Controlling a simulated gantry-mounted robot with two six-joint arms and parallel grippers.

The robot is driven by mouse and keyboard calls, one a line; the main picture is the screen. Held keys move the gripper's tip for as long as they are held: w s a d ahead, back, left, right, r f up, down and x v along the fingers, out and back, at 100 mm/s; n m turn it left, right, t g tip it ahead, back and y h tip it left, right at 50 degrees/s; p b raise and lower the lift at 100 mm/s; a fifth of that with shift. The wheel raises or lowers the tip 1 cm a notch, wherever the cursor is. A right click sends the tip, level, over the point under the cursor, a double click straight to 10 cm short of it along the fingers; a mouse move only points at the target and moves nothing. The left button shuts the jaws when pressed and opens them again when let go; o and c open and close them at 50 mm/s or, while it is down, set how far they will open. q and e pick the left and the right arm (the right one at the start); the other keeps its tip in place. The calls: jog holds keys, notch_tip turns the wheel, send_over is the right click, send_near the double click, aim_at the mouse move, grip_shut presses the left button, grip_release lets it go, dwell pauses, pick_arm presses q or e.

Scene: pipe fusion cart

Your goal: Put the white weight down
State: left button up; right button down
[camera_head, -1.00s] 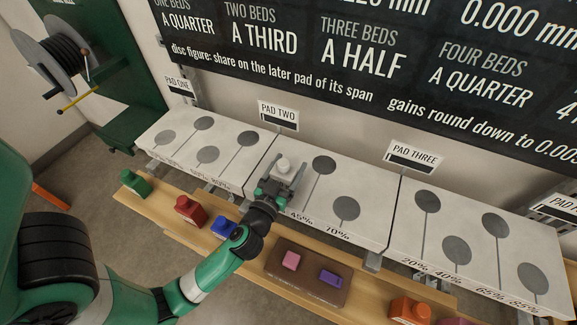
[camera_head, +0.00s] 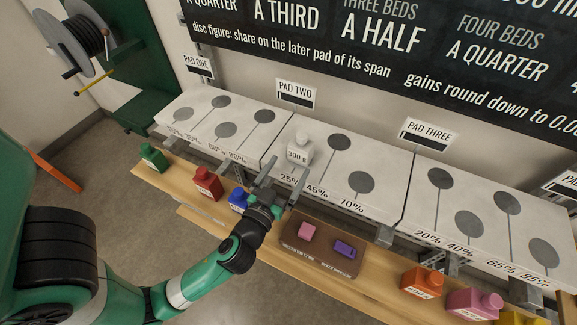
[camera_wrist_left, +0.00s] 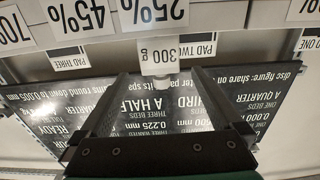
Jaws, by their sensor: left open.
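The white weight (camera_head: 299,150), labelled 300 g, stands upright on pad two (camera_head: 315,180), near that pad's left end above the 25% mark. It also shows in the left wrist view (camera_wrist_left: 160,58), just ahead of the open fingers. My left gripper (camera_head: 279,183) is open and empty, in front of the weight and apart from it in the head view. The disc under the weight is hidden. My right gripper does not show.
Pad one (camera_head: 190,142) is at left and pad three (camera_head: 425,205) at right. Green (camera_head: 152,157), red (camera_head: 206,184) and blue (camera_head: 238,200) weights stand on the wooden shelf. A brown tray (camera_head: 320,257) holds a pink and a purple block. Orange (camera_head: 421,282) and pink (camera_head: 474,303) weights stand at right.

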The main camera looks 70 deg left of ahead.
pick_arm(q)
jog(key=shift+s+d, duration=0.15)
jog(key=shift+d, duration=0.05)
jog(key=w+d+r+t+h, duration=0.1)
jog(key=w+d+r+t, duration=0.2)
jog(key=r, duration=0.5)
jog(key=w+d+r+m+t+h, duration=0.1)
jog(key=w+d+r+t, duration=0.1)
jog(key=w+r, duration=0.45)
jog(key=w+d+r+t+h, duration=0.2)
jog(key=w+d+r, duration=0.1)
jog(key=r, duration=0.7)
jog(key=s+d+r+m+t+h, duration=0.3)
jog(key=d+r+m+h, duration=0.1)
jog(key=r, duration=0.7)
jog(key=s+d+r+m+t+h, duration=0.3)
jog(key=d+r+h, duration=0.3)
jog(key=r, duration=0.5)
jog(key=shift+d+m+t, duration=0.6)
jog(key=shift+d+m, duration=0.05)
jog(key=shift+m, duration=0.05)
jog(key=shift+r, duration=0.1)
